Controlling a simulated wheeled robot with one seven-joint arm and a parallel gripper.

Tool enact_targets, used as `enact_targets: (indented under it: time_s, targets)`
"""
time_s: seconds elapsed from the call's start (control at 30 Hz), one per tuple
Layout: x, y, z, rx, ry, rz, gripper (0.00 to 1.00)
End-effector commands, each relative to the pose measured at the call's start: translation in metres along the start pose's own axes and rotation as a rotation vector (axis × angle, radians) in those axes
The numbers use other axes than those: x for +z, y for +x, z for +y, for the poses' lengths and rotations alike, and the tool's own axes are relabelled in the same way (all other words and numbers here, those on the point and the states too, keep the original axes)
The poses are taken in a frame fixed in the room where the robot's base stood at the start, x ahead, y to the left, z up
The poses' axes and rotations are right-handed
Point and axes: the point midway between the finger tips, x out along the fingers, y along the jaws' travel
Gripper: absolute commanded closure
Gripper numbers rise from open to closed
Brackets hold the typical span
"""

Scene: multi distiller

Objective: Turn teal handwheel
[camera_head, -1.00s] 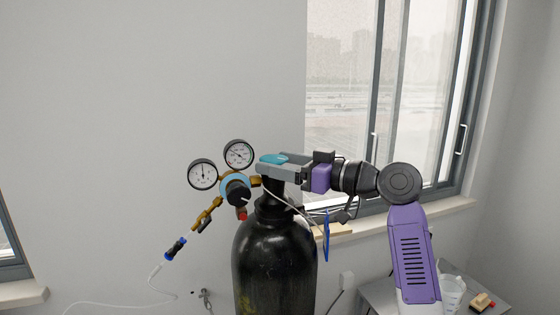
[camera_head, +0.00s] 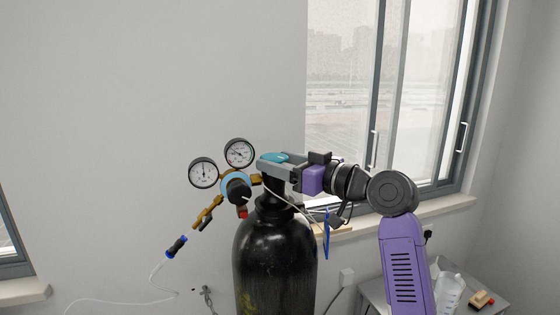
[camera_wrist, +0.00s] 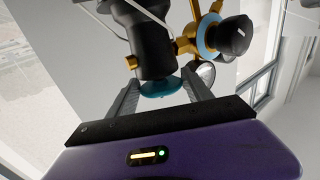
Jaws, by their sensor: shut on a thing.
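The teal handwheel (camera_head: 275,157) sits on top of the black gas cylinder (camera_head: 274,250). My gripper (camera_head: 268,163) reaches in from the right and is shut on the handwheel, with a finger on either side. The wrist view shows the teal handwheel (camera_wrist: 160,87) between the two grey fingers of my gripper (camera_wrist: 158,88), below the black cylinder neck (camera_wrist: 150,48). Part of the wheel's rim is hidden by the fingers.
Two round gauges (camera_head: 203,172) and a brass regulator with a black knob (camera_head: 237,189) stand just left of the handwheel. A clear hose (camera_head: 157,272) runs to the lower left. A small table (camera_head: 372,293) with a bottle (camera_head: 450,291) stands at lower right. A window is behind.

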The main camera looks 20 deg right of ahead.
Motion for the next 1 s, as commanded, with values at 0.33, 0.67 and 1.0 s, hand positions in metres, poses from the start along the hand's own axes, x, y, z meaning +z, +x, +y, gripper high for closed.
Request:
enact_targets:
  time_s: [0.33,0.67,1.0]
  targets:
    - [-0.0032,0.0009,-0.0071,0.255,-0.001,0.000,0.82]
    - [-0.0017,0.0022,-0.0091,0.441,0.000,-0.001,0.82]
    - [-0.0001,0.0022,-0.0087,0.526,0.000,0.000,0.82]
